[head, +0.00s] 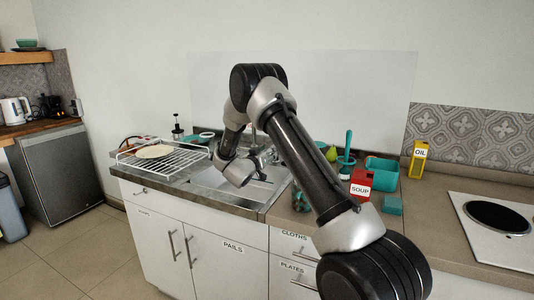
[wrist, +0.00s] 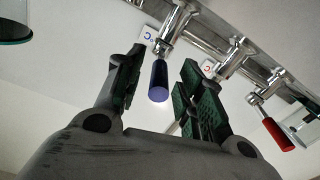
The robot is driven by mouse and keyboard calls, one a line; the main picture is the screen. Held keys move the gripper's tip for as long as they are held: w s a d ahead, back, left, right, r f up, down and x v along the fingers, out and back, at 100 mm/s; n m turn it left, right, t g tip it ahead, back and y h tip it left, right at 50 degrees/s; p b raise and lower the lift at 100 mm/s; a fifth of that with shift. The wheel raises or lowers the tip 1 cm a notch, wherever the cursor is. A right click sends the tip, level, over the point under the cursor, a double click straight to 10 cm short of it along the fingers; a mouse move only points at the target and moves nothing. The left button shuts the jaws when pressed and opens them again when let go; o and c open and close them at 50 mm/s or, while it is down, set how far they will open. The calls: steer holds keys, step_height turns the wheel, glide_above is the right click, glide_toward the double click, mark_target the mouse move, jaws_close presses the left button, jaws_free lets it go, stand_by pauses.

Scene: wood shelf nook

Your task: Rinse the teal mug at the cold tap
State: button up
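In the wrist view, my gripper (wrist: 155,85) is open, with its two fingers apart. The blue tap lever (wrist: 159,80) shows in the gap between them; I cannot tell whether either finger touches it. A label with a blue letter (wrist: 148,35) sits beside this lever. In the head view, my gripper (head: 264,157) is over the back of the steel sink (head: 215,198), and my arm hides much of the taps. I cannot pick out the teal mug for certain in either view.
A red tap lever (wrist: 277,133) is at the right in the wrist view. In the head view, a wire rack (head: 190,160) with a plate (head: 154,151) stands left of the sink. A red soup box (head: 361,184), teal tub (head: 381,172) and oil box (head: 418,160) stand on the right.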

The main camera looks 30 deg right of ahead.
steer(key=shift+d, duration=0.1)
steer(key=shift+c, duration=0.3)
jaws_close()
steer(key=n+t+y, duration=0.1)
steer(key=s+d+n+t+y, duration=0.1)
steer(key=y, duration=0.1)
steer(key=shift+s+d+r+n+t, duration=0.1)
steer(key=shift+s+d+n+t, duration=0.1)
steer(key=shift+n+t, duration=0.15)
steer(key=shift+o, duration=0.3)
jaws_free()
